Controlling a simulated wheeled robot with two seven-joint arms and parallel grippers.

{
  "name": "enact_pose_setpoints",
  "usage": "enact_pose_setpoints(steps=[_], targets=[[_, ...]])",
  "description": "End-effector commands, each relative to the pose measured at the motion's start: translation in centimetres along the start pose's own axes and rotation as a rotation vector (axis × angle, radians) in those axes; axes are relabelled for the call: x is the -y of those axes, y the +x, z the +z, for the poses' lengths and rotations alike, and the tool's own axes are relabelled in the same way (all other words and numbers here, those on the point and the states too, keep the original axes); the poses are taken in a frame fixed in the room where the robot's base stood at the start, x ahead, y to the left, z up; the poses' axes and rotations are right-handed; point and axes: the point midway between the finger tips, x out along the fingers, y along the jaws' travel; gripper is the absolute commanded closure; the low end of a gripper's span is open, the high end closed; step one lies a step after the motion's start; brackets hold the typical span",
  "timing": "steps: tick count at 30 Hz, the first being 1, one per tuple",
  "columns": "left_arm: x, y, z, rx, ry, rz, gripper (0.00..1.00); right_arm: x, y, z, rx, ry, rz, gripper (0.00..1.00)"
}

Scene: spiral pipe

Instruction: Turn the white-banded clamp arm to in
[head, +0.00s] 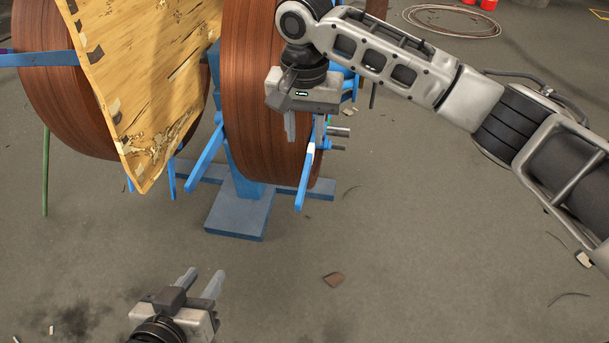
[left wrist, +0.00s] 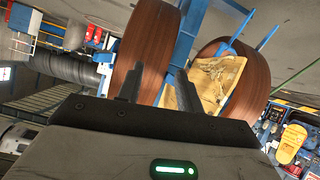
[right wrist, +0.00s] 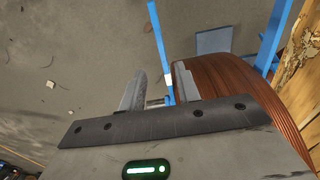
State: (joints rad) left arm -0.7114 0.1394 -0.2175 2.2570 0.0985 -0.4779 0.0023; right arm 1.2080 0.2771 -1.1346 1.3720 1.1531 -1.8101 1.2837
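The white-banded clamp arm (head: 304,180) is a blue bar beside the right face of the nearer brown reel (head: 262,90), slanting down and toward me. Its white band (head: 311,148) is near its upper end. In the right wrist view the blue bar (right wrist: 158,40) shows beyond the fingertips, with a pale patch low between them. My right gripper (head: 305,127) is above the band, pointing down at the reel's right edge, fingers apart. Whether a finger touches the arm I cannot tell. My left gripper (head: 202,281) is open and empty, low over the floor, away from the reel.
A second blue clamp arm (head: 205,160) is on the reel's left side. A blue stand (head: 240,215) holds the reel. A stained wooden panel (head: 150,80) leans before another brown reel (head: 70,105). Grey metal pins (head: 339,132) stick out beside the band. The floor in front is mostly clear.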

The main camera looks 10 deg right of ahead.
Motion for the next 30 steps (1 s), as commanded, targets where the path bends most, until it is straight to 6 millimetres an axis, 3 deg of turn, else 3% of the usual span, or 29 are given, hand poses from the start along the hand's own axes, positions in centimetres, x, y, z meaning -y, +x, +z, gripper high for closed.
enact_pose_setpoints(steps=[1,9,15,21,30], targets=[[0.0,0.1,0.3,-0.001,0.001,0.000,0.64,-0.1,1.4,0.0,0.002,0.001,0.003,0.67],[0.1,0.4,1.0,-0.003,0.005,0.001,0.64,0.0,7.4,0.0,0.000,0.000,0.001,0.67],[0.1,0.5,1.1,-0.010,0.009,0.003,0.64,0.0,10.7,0.0,-0.002,-0.001,-0.001,0.67],[0.0,0.3,1.0,-0.015,0.011,0.005,0.64,0.1,12.3,0.0,-0.002,-0.002,-0.002,0.67],[0.0,0.3,1.2,-0.011,0.012,0.005,0.64,0.1,12.5,0.0,-0.002,-0.003,-0.003,0.67]])
